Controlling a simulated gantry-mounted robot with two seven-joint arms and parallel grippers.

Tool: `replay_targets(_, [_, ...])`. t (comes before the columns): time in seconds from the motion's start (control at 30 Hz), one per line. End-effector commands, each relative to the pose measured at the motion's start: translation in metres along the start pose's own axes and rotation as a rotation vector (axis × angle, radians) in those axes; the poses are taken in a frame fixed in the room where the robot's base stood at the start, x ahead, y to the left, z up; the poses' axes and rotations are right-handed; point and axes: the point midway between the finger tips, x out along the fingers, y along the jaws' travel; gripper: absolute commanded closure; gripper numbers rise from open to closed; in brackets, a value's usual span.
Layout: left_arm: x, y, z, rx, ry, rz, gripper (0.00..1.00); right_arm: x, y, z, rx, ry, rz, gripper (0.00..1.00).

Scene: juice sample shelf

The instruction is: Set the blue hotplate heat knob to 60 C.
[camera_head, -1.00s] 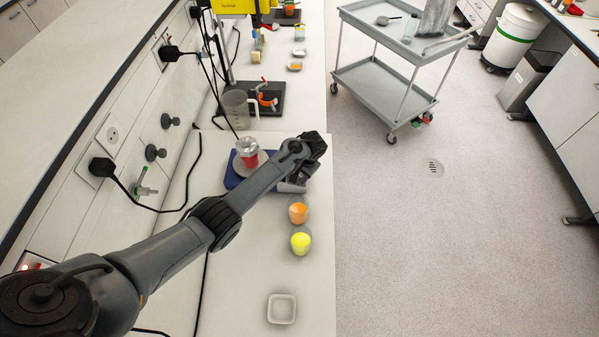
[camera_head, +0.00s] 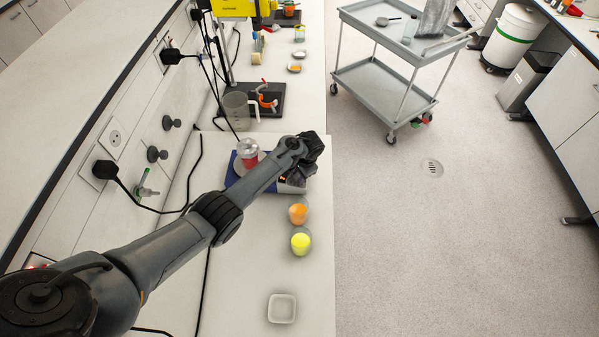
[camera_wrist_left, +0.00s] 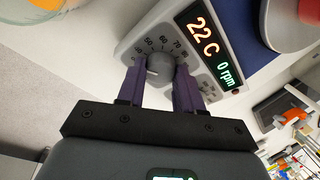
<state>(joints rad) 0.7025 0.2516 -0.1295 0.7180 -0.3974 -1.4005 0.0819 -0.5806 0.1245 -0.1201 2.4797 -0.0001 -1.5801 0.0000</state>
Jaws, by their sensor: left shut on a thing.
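The blue hotplate (camera_head: 236,182) stands on the bench with a red-filled vessel (camera_head: 249,160) on its round plate. My left gripper (camera_head: 296,181) is at its front panel, partly hidden by its own wrist. In the left wrist view, the grey heat knob (camera_wrist_left: 161,66) sits between the two purple fingers of the left gripper (camera_wrist_left: 158,80), which are shut on it. A printed scale with numbers from about 30 to 80 rings the knob. The display (camera_wrist_left: 205,38) beside it reads 22 C and 0 rpm. My right gripper is not in view.
An orange-filled cup (camera_head: 298,213) and a yellow-filled cup (camera_head: 300,243) stand close to the hotplate on the near side. A white square dish (camera_head: 282,308) lies nearer. A clear jug (camera_head: 237,110) stands behind. A cable runs along the wall side.

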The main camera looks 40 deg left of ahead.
Motion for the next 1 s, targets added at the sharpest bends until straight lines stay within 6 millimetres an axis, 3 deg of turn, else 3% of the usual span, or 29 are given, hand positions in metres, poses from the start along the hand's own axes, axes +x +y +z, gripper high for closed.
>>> replay_targets(0.47, [0.001,-0.001,-0.001,0.446,0.000,0.081,0.95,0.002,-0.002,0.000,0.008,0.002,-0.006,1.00])
replay_targets(1.0, [0.004,-0.002,-0.002,0.943,0.002,0.170,0.95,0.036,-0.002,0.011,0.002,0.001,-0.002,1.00])
